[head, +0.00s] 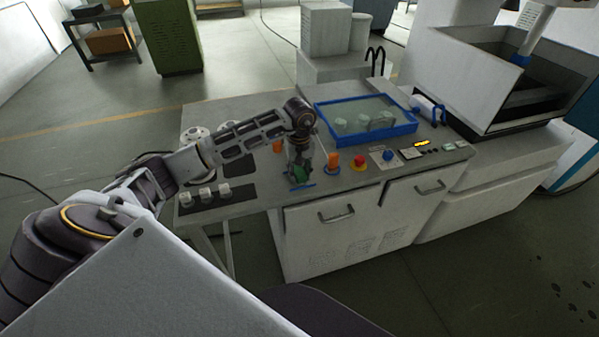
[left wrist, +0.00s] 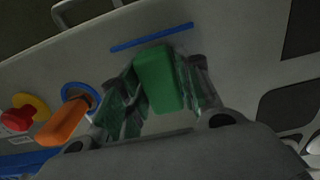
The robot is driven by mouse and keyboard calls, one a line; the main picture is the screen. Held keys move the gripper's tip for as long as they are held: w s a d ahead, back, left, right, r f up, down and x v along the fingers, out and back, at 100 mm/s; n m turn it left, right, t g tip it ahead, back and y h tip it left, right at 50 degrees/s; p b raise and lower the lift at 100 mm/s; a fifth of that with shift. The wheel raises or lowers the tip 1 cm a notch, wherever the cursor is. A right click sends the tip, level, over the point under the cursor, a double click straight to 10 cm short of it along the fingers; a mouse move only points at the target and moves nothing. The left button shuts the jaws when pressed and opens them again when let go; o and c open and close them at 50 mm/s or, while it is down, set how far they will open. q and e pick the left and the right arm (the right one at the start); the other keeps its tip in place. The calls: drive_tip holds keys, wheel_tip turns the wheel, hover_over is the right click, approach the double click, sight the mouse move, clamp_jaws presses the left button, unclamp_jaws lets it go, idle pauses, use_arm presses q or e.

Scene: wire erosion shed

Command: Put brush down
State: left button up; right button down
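A green block-shaped thing (left wrist: 160,78), which I take for the brush, sits between the fingers of my left gripper (left wrist: 162,90) in the left wrist view. Both fingers lie close against its sides, and the gripper looks shut on it. In the head view my left gripper (head: 299,170) points down over the front edge of the grey worktop (head: 250,195), with the green brush (head: 303,167) low between the fingers. Whether the brush touches the worktop I cannot tell. A thin blue strip (head: 301,187) lies flat just in front of it. My right gripper is not in view.
An orange handle (head: 332,160) stands in a blue ring beside the gripper, with a red knob (head: 359,160) to its right. A blue-rimmed tray (head: 405,129) lies behind. Dark mats (head: 236,194) with small pale parts lie to the left. Cabinet handles (head: 336,217) stick out below.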

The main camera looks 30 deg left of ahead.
sight(299, 171)
use_arm(q)
drive_tip(key=o, duration=0.3)
drive_tip(key=shift+r, duration=0.2)
drive_tip(key=shift+r, duration=0.65)
wheel_tip(299, 171, up, 11)
drive_tip(key=b, duration=0.2)
drive_tip(key=shift+f, duration=0.2)
idle(0.6)
